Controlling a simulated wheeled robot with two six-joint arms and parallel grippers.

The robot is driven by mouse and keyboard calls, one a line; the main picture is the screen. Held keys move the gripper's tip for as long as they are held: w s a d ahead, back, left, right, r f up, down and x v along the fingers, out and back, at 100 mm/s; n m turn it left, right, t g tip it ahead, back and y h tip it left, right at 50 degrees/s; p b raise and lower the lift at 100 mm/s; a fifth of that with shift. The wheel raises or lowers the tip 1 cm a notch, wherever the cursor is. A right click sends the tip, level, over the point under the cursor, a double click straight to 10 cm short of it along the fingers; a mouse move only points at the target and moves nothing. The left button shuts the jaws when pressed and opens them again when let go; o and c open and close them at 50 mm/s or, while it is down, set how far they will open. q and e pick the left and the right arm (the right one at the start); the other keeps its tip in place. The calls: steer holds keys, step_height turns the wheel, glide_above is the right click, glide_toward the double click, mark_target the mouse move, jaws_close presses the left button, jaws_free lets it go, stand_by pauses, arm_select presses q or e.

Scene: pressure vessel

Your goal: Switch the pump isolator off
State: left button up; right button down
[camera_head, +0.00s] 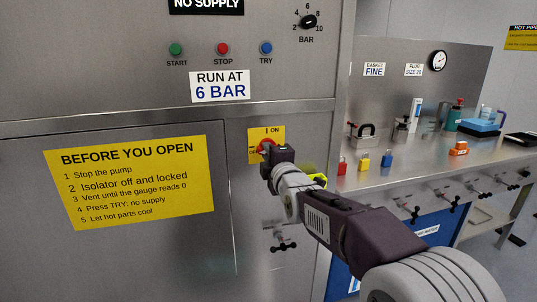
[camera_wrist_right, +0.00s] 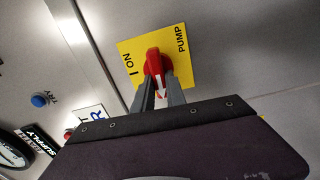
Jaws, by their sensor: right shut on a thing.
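The pump isolator is a red rotary handle (camera_head: 266,146) on a yellow plate (camera_head: 276,132) on the grey cabinet front. The plate reads "I ON" at its top in the head view. In the wrist view, the red handle (camera_wrist_right: 154,62) stands on the yellow plate (camera_wrist_right: 182,72), which reads "I ON" and "PUMP". My right gripper (camera_wrist_right: 160,94) is shut on the handle, one dark finger on each side. A white mark on the handle shows between the fingers. In the head view, my right gripper (camera_head: 273,155) covers much of the handle and lower plate. My left gripper is not in view.
A yellow notice (camera_head: 132,182) is on the cabinet door at left. START, STOP and TRY buttons (camera_head: 223,48) sit above. A dark valve handle (camera_head: 283,246) sticks out below the isolator. A bench (camera_head: 420,165) at right holds red, yellow and blue padlocks (camera_head: 364,160).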

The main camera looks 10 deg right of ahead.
steer(key=shift+f+n, duration=0.1)
steer(key=shift+n, duration=0.3)
steer(key=c, duration=1.4)
jaws_free()
steer(key=shift+o, duration=0.2)
steer(key=s, duration=0.9)
steer(key=shift+d, duration=0.15)
